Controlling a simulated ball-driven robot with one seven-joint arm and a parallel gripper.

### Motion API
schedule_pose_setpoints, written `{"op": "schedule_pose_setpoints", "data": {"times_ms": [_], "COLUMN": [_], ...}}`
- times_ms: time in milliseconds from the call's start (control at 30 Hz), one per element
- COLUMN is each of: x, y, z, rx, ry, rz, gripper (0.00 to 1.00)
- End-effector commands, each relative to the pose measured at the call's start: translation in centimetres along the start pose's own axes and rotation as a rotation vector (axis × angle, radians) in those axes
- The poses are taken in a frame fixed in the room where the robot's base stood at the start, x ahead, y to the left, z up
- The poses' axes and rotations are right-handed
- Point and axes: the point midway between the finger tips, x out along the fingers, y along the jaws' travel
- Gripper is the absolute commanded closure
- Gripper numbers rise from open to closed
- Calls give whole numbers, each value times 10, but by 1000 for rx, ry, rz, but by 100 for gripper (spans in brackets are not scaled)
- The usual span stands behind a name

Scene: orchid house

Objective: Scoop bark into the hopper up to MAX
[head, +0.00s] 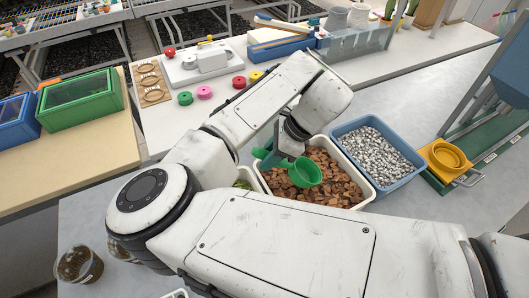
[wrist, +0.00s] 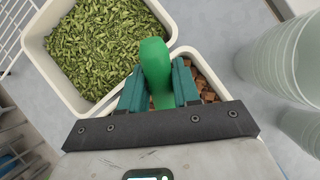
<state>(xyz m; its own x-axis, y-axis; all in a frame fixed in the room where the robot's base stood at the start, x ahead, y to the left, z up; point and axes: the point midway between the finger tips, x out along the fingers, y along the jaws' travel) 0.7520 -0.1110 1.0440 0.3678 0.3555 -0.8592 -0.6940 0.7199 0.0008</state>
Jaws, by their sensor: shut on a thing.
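A green scoop (head: 306,172) is over the white tub of brown bark chips (head: 338,190) in the head view. Its bowl shows a green inside with no bark visible in it. I cannot tell whether the scoop touches the bark. My gripper (head: 272,158) is shut on the scoop's handle, which also shows between the teal fingers in the wrist view (wrist: 155,60). Some bark (wrist: 206,86) shows beside the fingers there. A blue hopper-like body (head: 512,72) is cut off at the right edge of the head view; no MAX mark is visible.
A blue tub of grey gravel (head: 378,152) stands right of the bark. A tub of green flakes (wrist: 98,48) adjoins it on the other side. Clear cups (wrist: 285,65) stand close by. My arm hides much of the bench.

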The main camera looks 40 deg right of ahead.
Motion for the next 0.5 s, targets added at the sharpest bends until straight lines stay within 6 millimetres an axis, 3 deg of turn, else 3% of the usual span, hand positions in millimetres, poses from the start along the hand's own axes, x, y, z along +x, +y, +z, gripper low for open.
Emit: {"op": "schedule_pose_setpoints", "data": {"times_ms": [433,500], "x": [25,21], "y": [0,0], "z": [-41,-46], "rx": [0,1], "ry": [38,51], "rz": [0,-1], "gripper": [100,100]}}
